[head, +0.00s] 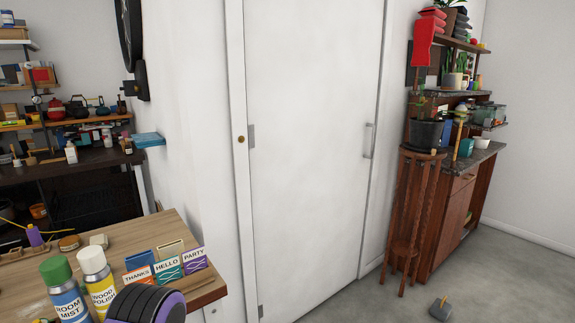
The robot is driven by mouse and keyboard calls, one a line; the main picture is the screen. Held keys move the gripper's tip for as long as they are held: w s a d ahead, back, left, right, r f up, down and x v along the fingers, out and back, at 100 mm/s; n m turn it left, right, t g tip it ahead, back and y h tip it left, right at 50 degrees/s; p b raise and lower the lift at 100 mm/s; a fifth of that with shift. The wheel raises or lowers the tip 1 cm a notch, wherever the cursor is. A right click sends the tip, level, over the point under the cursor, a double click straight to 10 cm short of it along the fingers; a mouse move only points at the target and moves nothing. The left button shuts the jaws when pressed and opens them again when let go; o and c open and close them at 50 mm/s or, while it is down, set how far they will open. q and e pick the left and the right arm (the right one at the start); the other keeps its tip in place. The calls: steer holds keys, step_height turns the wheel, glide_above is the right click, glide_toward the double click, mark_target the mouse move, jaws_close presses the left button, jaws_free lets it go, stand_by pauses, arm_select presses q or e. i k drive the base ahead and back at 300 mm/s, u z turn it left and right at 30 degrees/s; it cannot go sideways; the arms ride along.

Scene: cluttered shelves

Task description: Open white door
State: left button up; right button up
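The white door (315,140) stands in the middle of the head view and looks closed in its white frame (238,120). A slim vertical metal handle (368,140) is on its right side. Grey metal hinge-like plates (251,136) show at its left edge, and a small round brass piece (241,139) is on the frame beside them. Neither of my grippers is in view, and nothing touches the handle.
A wooden table (182,228) at front left holds spray cans (66,292), small cards (167,270) and a black-and-purple object (146,304). A wooden plant stand (402,225) and loaded cabinet (455,220) stand right of the door. A small grey object (440,311) lies on the otherwise open floor.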

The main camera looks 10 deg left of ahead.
mark_target(311, 66)
steer(key=z, duration=0.4)
steer(key=i, duration=1.3)
steer(key=z, duration=0.55)
steer(key=i, duration=1.65)
steer(key=u, duration=0.4)
